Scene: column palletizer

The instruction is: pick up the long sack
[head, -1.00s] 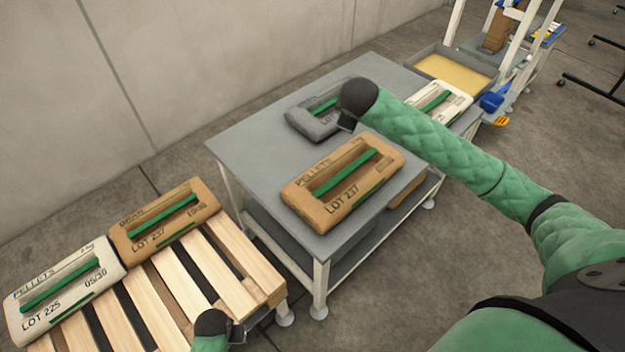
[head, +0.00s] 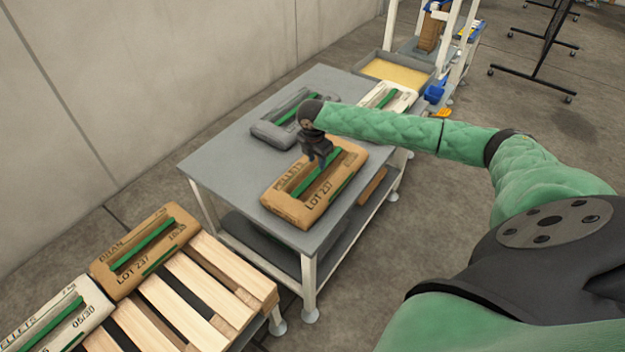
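A large brown paper sack (head: 300,213), printed PELLETS and LOT 237 with a green strip along its top, lies flat near the front of the grey table (head: 225,160). Behind it lie a grey sack (head: 270,132) and a white sack (head: 398,96), each with a green strip. No label says which is the long one; the brown sack looks the largest on the table. My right gripper (head: 320,160) points down over the far part of the brown sack and hides some of it. Its finger gap is not clear, nor is contact. My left gripper is out of view.
A wooden pallet (head: 205,288) at the lower left bears another brown sack (head: 140,250) and a white sack (head: 60,322). A tray with a yellow inside (head: 397,72) stands past the table. The table's left part is bare.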

